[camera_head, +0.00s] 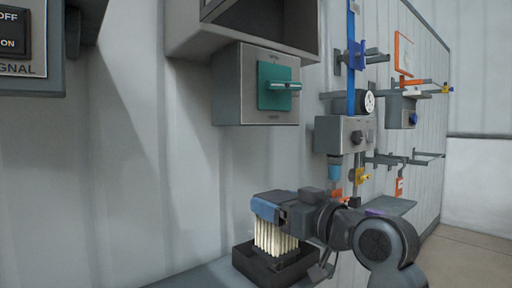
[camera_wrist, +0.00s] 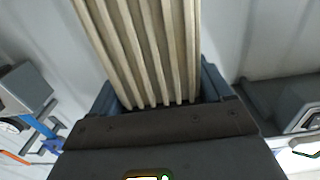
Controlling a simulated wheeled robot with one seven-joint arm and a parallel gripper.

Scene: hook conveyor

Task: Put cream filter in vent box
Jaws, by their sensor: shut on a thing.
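The cream filter (camera_head: 274,239), a pleated block, stands upright in the lower middle of the head view. My gripper (camera_head: 270,211) is shut on its top from above. The filter's lower end is at a dark open-topped box (camera_head: 247,268) on a ledge; I cannot tell whether it rests on the bottom. In the wrist view the cream pleats (camera_wrist: 150,50) run up between the blue fingers of my gripper (camera_wrist: 165,95). A grey open-fronted box (camera_head: 190,30) is on the wall at the top; I cannot tell which box is the vent box.
To the right are a blue pipe (camera_head: 351,60), a grey valve box (camera_head: 343,136) and wall hooks with coloured tags (camera_head: 404,54). A switch box (camera_head: 25,50) is at the upper left.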

